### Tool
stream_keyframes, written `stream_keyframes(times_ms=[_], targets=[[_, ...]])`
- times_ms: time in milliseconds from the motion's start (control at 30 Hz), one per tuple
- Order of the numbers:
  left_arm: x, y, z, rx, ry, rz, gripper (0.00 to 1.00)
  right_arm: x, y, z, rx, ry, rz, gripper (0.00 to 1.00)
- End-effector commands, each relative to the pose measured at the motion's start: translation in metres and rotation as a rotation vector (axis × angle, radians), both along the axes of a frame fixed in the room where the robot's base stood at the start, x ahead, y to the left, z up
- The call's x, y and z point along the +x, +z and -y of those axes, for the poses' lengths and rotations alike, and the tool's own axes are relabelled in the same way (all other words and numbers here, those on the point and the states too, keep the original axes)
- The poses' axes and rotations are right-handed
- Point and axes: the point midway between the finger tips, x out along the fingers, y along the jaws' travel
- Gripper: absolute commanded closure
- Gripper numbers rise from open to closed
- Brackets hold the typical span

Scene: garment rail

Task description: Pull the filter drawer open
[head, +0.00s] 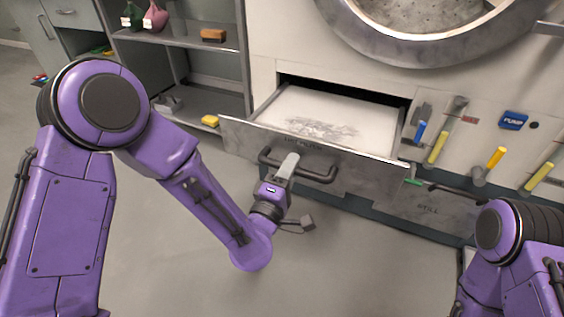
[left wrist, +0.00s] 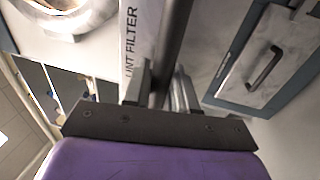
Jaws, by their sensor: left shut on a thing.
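The filter drawer (head: 330,108) stands pulled out from the machine in the head view, with grey lint on its white inside. Its metal front carries a dark bar handle (head: 318,176). My left gripper (head: 288,160) is shut on this handle near its left part. In the left wrist view the two fingers of my left gripper (left wrist: 160,88) sit on either side of the dark handle bar (left wrist: 172,45), beside the "LINT FILTER" lettering on the drawer front (left wrist: 137,40). Part of my right arm shows at the lower right of the head view, but its gripper is out of view.
A round metal door rim (head: 345,45) is above the drawer. Coloured levers, including a yellow one (head: 437,148), and a blue pump label (head: 513,120) are to the right. A lower "STILL" panel (head: 432,207) is beside the drawer. Grey shelves (head: 185,35) stand left. Floor in front is clear.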

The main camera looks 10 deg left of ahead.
Motion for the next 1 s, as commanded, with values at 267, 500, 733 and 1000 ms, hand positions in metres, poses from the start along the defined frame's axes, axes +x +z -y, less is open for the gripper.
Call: stream_keyframes(times_ms=[267,500,733,1000], targets=[[-0.001,0.000,0.001,-0.002,0.001,-0.001,1.00,0.000,0.000,0.000,0.001,0.000,-0.001,0.57],[-0.001,0.000,0.001,-0.002,0.000,-0.001,0.56,0.000,0.000,0.000,0.001,0.000,-0.001,0.57],[-0.003,0.000,0.001,0.000,-0.002,-0.001,0.56,0.000,0.000,0.000,0.000,0.000,-0.001,0.57],[-0.053,-0.012,-0.008,0.003,-0.007,-0.004,0.56,0.000,-0.003,0.000,0.001,0.000,-0.001,0.57]])
